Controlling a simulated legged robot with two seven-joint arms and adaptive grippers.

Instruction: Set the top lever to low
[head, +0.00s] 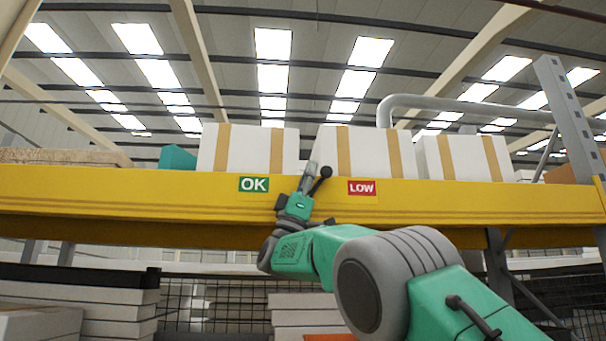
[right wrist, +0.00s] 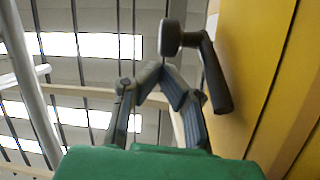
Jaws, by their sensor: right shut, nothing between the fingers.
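The top lever (head: 325,172) has a dark round knob and a short dark stem. It is on the yellow beam, between the green OK label (head: 254,185) and the red LOW label (head: 362,188). Its knob leans right, toward LOW; its base is hidden behind my gripper. My right gripper (head: 311,167) is shut and empty, pointing up just left of the knob. In the right wrist view, the lever (right wrist: 214,78) stands beyond and right of my gripper's closed fingertips (right wrist: 160,72). I cannot tell whether they touch. My left gripper is not in view.
The yellow beam (head: 130,205) crosses the whole head view. White boxes with tan straps (head: 250,150) stand on the shelf above it. White stacked boards (head: 110,300) and dark mesh lie below.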

